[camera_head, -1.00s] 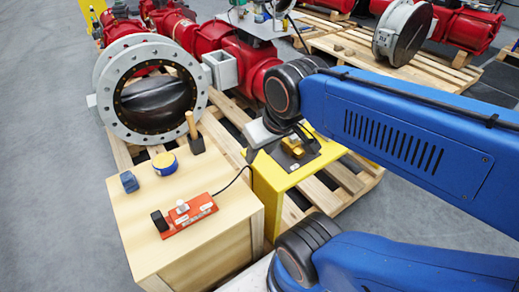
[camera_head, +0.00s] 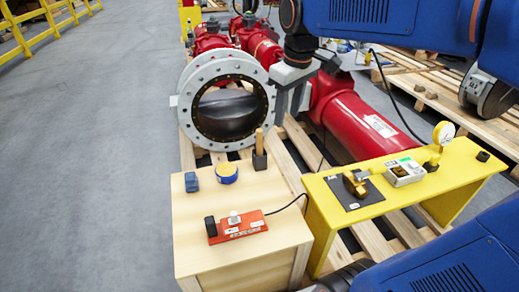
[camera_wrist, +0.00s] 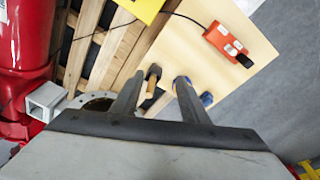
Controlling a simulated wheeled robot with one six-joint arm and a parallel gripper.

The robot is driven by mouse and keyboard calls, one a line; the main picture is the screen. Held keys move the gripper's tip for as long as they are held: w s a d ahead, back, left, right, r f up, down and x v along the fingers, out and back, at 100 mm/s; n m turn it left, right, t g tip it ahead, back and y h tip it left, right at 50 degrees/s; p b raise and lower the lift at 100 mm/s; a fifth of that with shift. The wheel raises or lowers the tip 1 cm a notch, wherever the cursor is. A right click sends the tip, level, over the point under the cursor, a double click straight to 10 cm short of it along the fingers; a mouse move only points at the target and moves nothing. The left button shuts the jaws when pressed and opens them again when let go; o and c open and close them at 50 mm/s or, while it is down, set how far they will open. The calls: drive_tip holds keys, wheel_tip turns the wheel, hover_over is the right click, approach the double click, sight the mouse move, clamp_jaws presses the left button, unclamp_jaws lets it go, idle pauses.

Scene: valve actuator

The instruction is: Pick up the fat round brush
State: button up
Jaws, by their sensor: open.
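The fat round brush (camera_head: 260,151) stands upright on the wooden box, near its far right corner, with its pale wooden handle up and its dark, wide end down. In the wrist view the brush (camera_wrist: 151,81) shows beyond and between my fingertips, closer to the left one. My gripper (camera_head: 289,116) hangs with its fingers pointing down, above and slightly right of the brush in the head view. In the wrist view my gripper (camera_wrist: 158,79) is open, with nothing between its fingers.
A yellow stand (camera_head: 318,215) is to the right. A flanged valve (camera_head: 227,108) is behind.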

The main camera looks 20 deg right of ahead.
sight(259, 130)
drive_tip(key=w+a+r+n+g, duration=0.15)
drive_tip(key=w+a+n, duration=0.25)
drive_tip(key=w, duration=0.9)
drive_tip(key=shift+g, duration=0.25)
drive_tip(key=f, duration=1.2)
drive_tip(key=shift+w, duration=0.25)
drive_tip(key=shift+d+f, duration=0.15)
drive_tip(key=shift+f, duration=2.55)
clamp_jaws()
